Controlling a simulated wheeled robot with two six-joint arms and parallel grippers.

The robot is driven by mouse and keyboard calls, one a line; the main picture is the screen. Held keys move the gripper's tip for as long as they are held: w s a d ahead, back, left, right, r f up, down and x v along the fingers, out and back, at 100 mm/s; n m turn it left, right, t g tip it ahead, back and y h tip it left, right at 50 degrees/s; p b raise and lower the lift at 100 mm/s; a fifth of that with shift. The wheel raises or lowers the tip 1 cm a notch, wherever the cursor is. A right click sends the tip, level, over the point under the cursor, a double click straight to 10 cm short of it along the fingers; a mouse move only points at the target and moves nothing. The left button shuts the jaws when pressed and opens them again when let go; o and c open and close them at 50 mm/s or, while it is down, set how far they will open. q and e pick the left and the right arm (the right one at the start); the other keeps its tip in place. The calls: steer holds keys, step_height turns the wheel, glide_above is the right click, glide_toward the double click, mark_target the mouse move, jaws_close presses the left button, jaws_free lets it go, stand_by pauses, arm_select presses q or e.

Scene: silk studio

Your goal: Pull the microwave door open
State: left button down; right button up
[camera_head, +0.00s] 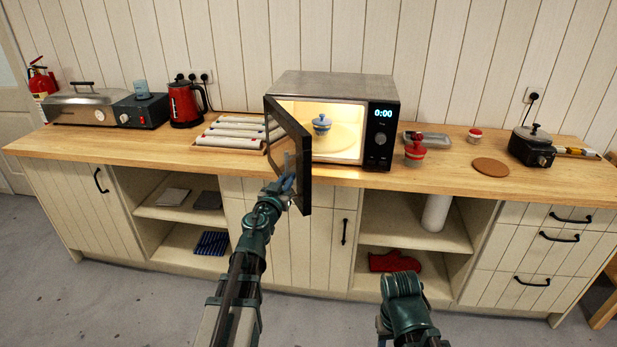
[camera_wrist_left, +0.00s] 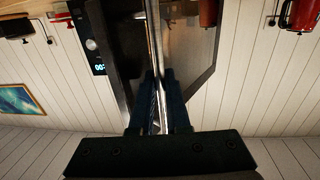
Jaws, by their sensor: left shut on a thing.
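The microwave (camera_head: 335,85) stands on the counter with its lit inside showing and a blue lidded pot (camera_head: 321,124) within. Its dark door (camera_head: 290,140) is swung well out toward me, hinged at the left side. My left gripper (camera_head: 286,184) is at the lower part of the door's outer side. In the left wrist view, the fingers of my left gripper (camera_wrist_left: 157,78) are closed around the bright door handle (camera_wrist_left: 155,35); the door panel (camera_wrist_left: 188,50) is beside it. Of my right arm, only links show at the bottom; its gripper cannot be made out.
On the wooden counter (camera_head: 130,145), white rolls (camera_head: 232,135) and a red kettle (camera_head: 185,103) are left of the microwave. A red jar (camera_head: 415,147), a cork mat (camera_head: 491,167) and a black pot (camera_head: 533,146) are at right. Open shelves and drawers lie below the counter.

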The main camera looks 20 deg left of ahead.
arm_select(q)
steer(key=s+a+m+h, duration=0.2)
steer(key=a+h, duration=0.1)
steer(key=a, duration=0.5)
steer(key=s+a+m+g+h, duration=0.1)
steer(key=s+a+m+h, duration=0.1)
steer(key=a, duration=0.7)
steer(key=shift+s+h, duration=0.8)
steer(key=shift+s, duration=0.05)
steer(key=shift+d, duration=0.1)
steer(key=c, duration=0.9)
jaws_free()
steer(key=shift+w, duration=0.1)
steer(key=v, duration=1.4)
